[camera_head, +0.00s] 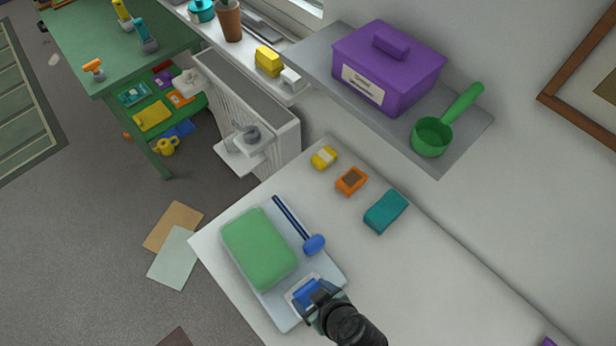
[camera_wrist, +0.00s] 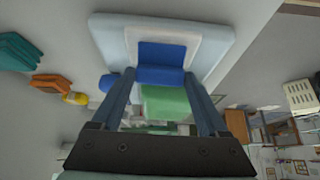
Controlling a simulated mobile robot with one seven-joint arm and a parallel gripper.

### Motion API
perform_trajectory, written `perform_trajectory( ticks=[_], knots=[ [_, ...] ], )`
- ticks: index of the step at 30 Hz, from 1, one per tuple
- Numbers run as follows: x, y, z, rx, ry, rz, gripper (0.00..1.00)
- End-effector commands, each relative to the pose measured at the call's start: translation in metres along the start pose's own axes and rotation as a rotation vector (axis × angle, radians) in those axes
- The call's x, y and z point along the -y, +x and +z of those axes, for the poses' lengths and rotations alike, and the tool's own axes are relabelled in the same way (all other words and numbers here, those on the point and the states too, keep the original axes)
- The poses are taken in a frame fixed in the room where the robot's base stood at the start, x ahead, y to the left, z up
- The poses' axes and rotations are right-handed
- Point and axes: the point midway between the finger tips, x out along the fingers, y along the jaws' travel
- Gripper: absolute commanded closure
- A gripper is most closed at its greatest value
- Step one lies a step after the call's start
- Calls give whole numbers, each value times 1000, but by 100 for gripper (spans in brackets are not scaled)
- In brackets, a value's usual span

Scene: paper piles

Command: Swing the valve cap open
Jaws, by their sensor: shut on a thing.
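My gripper (camera_head: 316,294) is over the pale blue tray (camera_head: 283,321) at the near end of the white table. It is shut on a blue block (camera_head: 304,291), which sits on a white square piece on the tray. In the wrist view, the blue block (camera_wrist: 161,62) lies between the fingertips of my gripper (camera_wrist: 160,75), with the white piece (camera_wrist: 160,35) behind it. No part is clearly marked as a valve cap; this blue block may be it. A grey knob-like fitting (camera_head: 246,136) is on the white radiator (camera_head: 281,125), away from my gripper.
A green block (camera_head: 258,247) and a blue long-handled tool (camera_head: 314,244) lie on the tray. Yellow (camera_head: 324,157), orange (camera_head: 351,181) and teal (camera_head: 386,211) items lie along the wall side. A grey shelf (camera_head: 463,133) holds a purple box (camera_head: 390,65) and green pot (camera_head: 432,137).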

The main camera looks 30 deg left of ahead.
Motion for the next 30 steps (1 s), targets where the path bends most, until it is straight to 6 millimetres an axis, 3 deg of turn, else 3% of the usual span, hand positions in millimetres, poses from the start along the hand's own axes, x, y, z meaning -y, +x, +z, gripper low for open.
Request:
perform_trajectory(
  ticks=[15,30],
  knots=[
    [-1,-8,17,-329,-2,3,79],
    [-1,-12,16,-387,-2,0,79]
  ],
)
